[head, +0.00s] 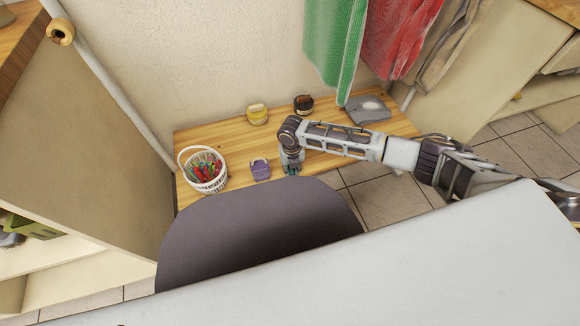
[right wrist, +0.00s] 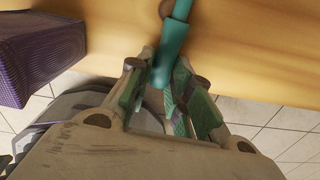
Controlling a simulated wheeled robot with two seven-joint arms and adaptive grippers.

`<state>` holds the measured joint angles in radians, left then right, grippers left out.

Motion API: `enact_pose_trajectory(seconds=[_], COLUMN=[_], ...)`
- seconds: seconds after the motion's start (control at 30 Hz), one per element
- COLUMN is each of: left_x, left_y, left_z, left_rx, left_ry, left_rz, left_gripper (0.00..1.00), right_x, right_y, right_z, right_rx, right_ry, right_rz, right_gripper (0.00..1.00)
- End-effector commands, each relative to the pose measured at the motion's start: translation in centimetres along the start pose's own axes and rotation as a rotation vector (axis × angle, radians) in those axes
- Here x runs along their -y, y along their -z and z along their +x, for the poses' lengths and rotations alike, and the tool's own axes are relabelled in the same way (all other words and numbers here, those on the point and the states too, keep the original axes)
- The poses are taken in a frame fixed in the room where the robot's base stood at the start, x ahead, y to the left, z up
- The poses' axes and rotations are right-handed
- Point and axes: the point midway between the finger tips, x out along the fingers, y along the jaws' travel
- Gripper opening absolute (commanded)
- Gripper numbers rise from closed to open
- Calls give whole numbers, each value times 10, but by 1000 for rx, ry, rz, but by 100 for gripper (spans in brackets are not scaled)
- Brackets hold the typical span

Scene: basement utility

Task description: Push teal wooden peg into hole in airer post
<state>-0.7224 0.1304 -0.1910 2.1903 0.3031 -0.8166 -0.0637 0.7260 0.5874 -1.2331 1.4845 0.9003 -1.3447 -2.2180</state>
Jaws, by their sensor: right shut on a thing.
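My right gripper (head: 291,170) reaches in from the right, low over the front edge of the wooden bench. In the right wrist view my right gripper (right wrist: 163,75) is shut on the teal peg (right wrist: 172,42), which sticks out past the fingertips over the bench surface. In the head view the peg is too small to make out clearly. A white slanted post (head: 110,90) stands at the left, with a round wooden piece (head: 60,32) with a dark centre near its top, far from my right gripper. I cannot tell whether that dark centre is the hole. My left gripper is out of view.
On the bench (head: 225,135) stand a white basket (head: 186,160) of colourful pegs, a purple container (head: 260,170), a yellow jar (head: 257,115), a dark jar (head: 303,104) and a grey item (head: 368,110). Green and red cloths (head: 335,45) hang above. A dark rounded surface (head: 260,235) is in front.

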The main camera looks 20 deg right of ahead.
Motion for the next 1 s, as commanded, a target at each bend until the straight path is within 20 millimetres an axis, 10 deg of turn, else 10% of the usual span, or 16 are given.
enact_pose_trajectory(seconds=[0.57, 1.0], left_x=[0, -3], left_y=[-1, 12], left_z=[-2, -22], left_rx=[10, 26], left_ry=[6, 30], left_rz=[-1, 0], left_gripper=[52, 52], right_x=[0, 0], right_y=[0, 0], right_z=[-9, -53], right_rx=[0, 1], right_ry=[0, 0], right_rz=[0, 0], right_gripper=[1, 1])
